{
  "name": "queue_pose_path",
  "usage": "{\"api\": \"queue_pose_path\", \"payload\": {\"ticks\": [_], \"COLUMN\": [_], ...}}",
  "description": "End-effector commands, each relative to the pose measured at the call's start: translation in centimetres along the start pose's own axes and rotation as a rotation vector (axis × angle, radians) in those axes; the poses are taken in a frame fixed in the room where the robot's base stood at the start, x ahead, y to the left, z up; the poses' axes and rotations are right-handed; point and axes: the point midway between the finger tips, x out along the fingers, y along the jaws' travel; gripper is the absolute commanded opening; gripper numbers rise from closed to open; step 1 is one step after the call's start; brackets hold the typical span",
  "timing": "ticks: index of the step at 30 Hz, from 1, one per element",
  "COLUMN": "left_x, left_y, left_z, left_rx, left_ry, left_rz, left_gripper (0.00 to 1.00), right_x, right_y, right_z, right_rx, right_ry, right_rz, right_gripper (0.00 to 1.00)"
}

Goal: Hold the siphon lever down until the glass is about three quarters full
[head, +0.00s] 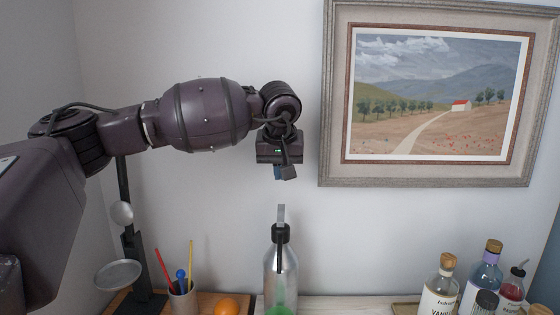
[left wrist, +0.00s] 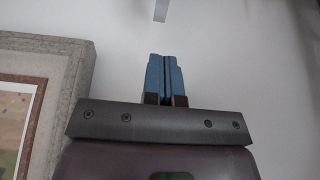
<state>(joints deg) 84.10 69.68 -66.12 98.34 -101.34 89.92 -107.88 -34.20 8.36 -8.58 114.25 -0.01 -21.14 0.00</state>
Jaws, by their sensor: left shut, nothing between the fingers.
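The siphon (head: 281,258) is a silvery bottle with a black head, standing upright at the bottom middle of the head view. Its grey lever (head: 281,214) sticks up from the head. My left gripper (head: 283,173) is above the lever, apart from it, with its fingers pointing down. In the left wrist view its blue fingers (left wrist: 164,78) are together and empty. A grey strip, likely the lever (left wrist: 161,10), shows at the top edge there, beyond the fingertips. Something green shows low on the siphon; I cannot tell what it is. I cannot make out the glass. My right gripper is out of view.
Several bottles, one labelled vanilla (head: 440,295), stand at the right. A framed picture (head: 343,170) hangs behind. Shelf space right of the siphon looks clear.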

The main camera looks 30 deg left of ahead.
Motion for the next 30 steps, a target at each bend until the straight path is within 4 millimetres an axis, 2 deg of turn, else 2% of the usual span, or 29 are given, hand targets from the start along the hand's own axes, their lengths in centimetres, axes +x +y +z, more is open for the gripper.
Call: {"api": "queue_pose_path", "payload": {"ticks": [9, 15, 22, 30], "left_x": [5.6, 8.0, 9.0, 9.1], "left_y": [-0.1, 0.0, -0.1, 0.0], "left_z": [0.0, 0.3, 0.4, 0.4], "left_rx": [-0.001, -0.001, -0.002, -0.002], "left_ry": [-0.002, -0.001, 0.000, 0.000], "left_rz": [-0.002, -0.001, 0.000, 0.000], "left_gripper": [0.00, 0.00, 0.00, 0.00], "right_x": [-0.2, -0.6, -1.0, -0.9], "right_y": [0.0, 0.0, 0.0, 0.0], "right_z": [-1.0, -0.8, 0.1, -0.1], "right_rx": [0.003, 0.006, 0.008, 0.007], "right_ry": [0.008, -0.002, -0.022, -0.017], "right_rz": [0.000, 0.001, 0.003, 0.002], "right_gripper": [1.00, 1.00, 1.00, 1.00]}}
